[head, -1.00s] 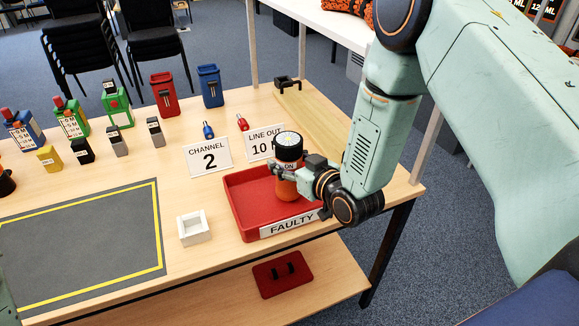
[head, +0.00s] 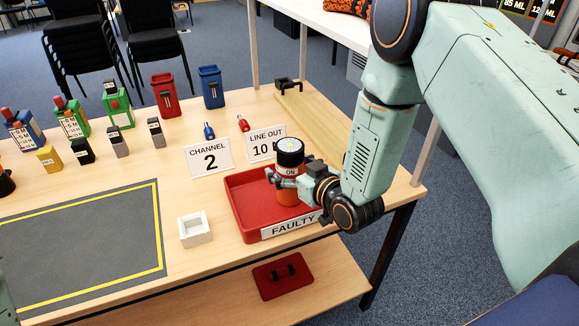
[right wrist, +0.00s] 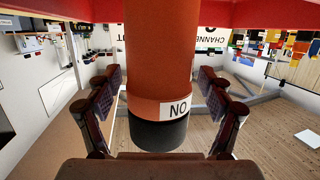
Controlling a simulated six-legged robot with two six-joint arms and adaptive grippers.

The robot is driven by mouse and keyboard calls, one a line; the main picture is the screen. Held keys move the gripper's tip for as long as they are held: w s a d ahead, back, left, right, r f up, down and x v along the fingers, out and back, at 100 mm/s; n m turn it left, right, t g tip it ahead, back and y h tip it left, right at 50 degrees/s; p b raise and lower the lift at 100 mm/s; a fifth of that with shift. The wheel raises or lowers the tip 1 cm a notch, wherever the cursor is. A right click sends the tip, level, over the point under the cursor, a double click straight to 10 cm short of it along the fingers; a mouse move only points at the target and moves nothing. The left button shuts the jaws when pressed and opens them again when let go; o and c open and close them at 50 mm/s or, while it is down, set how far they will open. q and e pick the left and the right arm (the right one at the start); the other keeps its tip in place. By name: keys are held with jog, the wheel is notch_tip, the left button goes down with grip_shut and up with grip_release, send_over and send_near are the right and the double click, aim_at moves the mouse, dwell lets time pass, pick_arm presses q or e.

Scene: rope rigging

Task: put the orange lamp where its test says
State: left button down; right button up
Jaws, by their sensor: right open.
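The orange lamp (head: 289,162) with a black cap and an ON label stands upright in the red FAULTY tray (head: 238,190). In the right wrist view the lamp (right wrist: 160,50) fills the middle, with its label upside down. My right gripper (head: 284,180) is open, with its fingers on either side of the lamp. In the right wrist view, gaps show between the lamp and both fingers of my right gripper (right wrist: 160,85). The lamp's lower part is partly hidden by the gripper in the head view. My left gripper is out of view.
Cards reading CHANNEL 2 (head: 209,158) and LINE OUT 10 (head: 266,144) stand behind the tray. A white square holder (head: 194,229) is left of it. A grey mat with a yellow border (head: 85,245) is clear. Several coloured devices stand along the back left.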

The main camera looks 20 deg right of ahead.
jog(key=shift+r, duration=0.25)
jog(key=p+v, duration=0.2)
jog(key=v, duration=1)
jog(key=shift+f, duration=0.1)
